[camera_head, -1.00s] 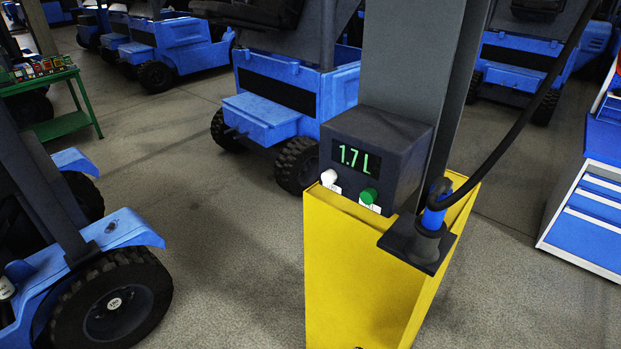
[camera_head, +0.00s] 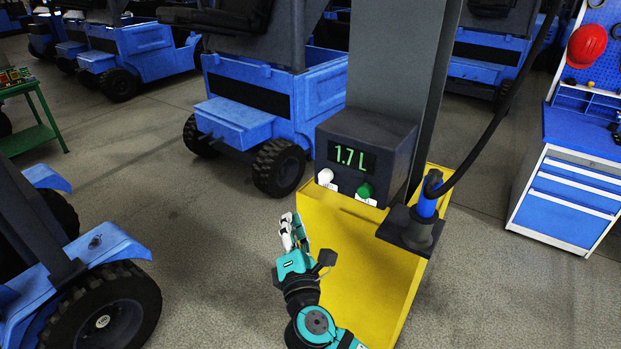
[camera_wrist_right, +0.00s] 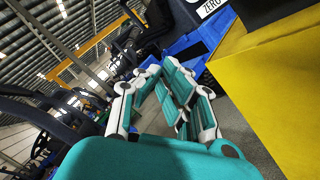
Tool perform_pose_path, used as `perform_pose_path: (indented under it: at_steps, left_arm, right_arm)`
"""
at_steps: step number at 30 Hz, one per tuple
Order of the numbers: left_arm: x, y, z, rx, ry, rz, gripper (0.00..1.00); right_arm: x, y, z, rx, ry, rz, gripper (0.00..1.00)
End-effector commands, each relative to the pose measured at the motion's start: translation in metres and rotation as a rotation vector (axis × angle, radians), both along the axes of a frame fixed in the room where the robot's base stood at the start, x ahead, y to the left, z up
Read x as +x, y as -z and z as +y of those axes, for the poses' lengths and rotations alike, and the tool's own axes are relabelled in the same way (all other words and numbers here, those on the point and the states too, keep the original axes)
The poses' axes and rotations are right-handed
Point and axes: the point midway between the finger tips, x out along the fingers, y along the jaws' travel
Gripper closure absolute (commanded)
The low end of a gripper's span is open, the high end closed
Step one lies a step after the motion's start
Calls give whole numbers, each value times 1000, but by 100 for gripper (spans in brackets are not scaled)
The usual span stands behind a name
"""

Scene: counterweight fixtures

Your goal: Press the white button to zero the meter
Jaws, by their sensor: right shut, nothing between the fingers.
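The white button (camera_head: 325,176) is on the front of the dark meter box (camera_head: 391,140), at the left below its display. The display (camera_head: 352,158) reads 1.7 L in green. A green button (camera_head: 364,190) sits to the right of the white one. My right gripper (camera_head: 288,222) is shut and empty, pointing up, below and to the left of the white button and apart from it. In the right wrist view its closed fingers (camera_wrist_right: 165,75) show in the middle, and a label reading ZERO (camera_wrist_right: 210,6) is at the top. My left gripper is not in view.
The meter stands on a yellow pedestal (camera_head: 350,265) with a blue nozzle (camera_head: 427,200) in a dark holder and a black hose (camera_head: 500,110). Blue forklifts (camera_head: 235,115) stand behind and at the left. A blue and white cabinet (camera_head: 565,195) is at right.

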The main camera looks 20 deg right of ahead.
Motion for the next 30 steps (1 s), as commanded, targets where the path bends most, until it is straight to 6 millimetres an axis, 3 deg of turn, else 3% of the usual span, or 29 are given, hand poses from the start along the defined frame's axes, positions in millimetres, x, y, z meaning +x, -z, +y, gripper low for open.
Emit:
perform_pose_path:
  at_steps: [3, 7, 20, 30]
  left_arm:
    - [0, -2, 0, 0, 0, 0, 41]
    - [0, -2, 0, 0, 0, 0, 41]
    - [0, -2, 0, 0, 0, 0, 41]
    - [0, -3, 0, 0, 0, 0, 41]
  right_arm:
    - [-6, -26, 1, -28, 9, -52, 100]
    - [-9, -39, 2, -44, 16, -79, 100]
    - [-9, -40, 0, -46, 17, -83, 100]
    - [15, -40, -30, -49, 18, -83, 100]
